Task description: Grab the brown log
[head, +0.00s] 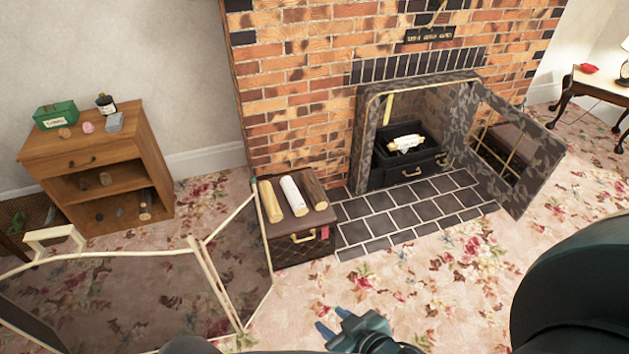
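The dark brown log (315,192) lies on top of a dark box (298,250) with a handle, left of the hearth. It is the rightmost of three logs there, beside a white birch log (293,196) and a pale yellow log (270,202). My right gripper (331,319) is low in the head view, in front of the box and apart from it. Its two bluish fingertips are spread, with nothing visible between them. My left gripper is not in view.
A folding mesh screen (199,242) stands left of the box, close to it. The fireplace's glazed door (510,150) is swung open to the right. A wooden shelf (90,155) stands at the left. Floral carpet (440,275) is clear before the tiled hearth (400,215).

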